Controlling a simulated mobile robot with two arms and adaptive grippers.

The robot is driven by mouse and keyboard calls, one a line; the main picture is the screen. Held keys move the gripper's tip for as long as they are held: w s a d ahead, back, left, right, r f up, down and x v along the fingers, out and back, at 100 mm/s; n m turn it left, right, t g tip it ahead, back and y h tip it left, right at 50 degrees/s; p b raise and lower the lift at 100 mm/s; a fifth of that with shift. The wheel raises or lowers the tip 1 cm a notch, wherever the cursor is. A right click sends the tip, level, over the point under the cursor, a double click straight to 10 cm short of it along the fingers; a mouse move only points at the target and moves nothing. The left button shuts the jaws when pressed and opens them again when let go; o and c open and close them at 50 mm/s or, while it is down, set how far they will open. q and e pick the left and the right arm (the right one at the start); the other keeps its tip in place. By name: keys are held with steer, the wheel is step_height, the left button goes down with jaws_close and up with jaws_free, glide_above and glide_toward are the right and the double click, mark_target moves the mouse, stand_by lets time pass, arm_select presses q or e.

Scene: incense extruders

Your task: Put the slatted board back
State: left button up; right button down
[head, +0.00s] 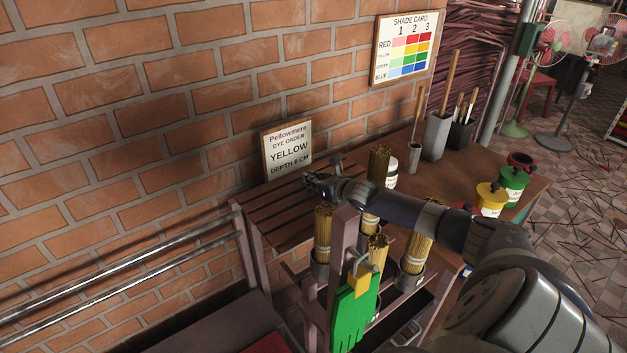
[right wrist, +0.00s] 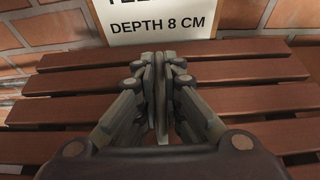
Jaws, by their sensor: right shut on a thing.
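The slatted board (head: 268,211) is dark reddish-brown wood with several parallel slats. In the head view it lies roughly flat against the brick wall, in front of the dye order sign; its right part is hidden behind my arm. My right gripper (head: 312,182) is over the board near its far side, shut on it. In the right wrist view the gripper's fingers (right wrist: 161,92) are pressed close together at the middle of the board (right wrist: 75,84), whose slats spread to both sides. The exact grip on the slat is hidden by the fingers. My left gripper is not in view.
The dye order sign (head: 287,149) stands close behind the board. Bundles of yellow sticks (head: 323,224) stand in holders, and a green glove (head: 355,308) hangs in front. Dye pots (head: 491,199) and grey tool holders (head: 436,136) occupy the table at right. Metal rails (head: 120,275) run left.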

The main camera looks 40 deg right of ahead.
mark_target(314, 192)
steer(key=shift+f+b, duration=1.3)
steer(key=shift+w+f+b, duration=0.1)
steer(key=shift+f+b, duration=0.35)
steer(key=shift+f, duration=0.15)
steer(key=shift+r, duration=0.1)
steer(key=c, duration=2.2)
jaws_free()
steer(key=shift+f, duration=0.35)
steer(key=o, duration=0.5)
steer(key=shift+s+r, duration=0.15)
steer(key=shift+s, duration=0.05)
steer(key=shift+p+v, duration=0.95)
steer(key=shift+v, duration=5.05)
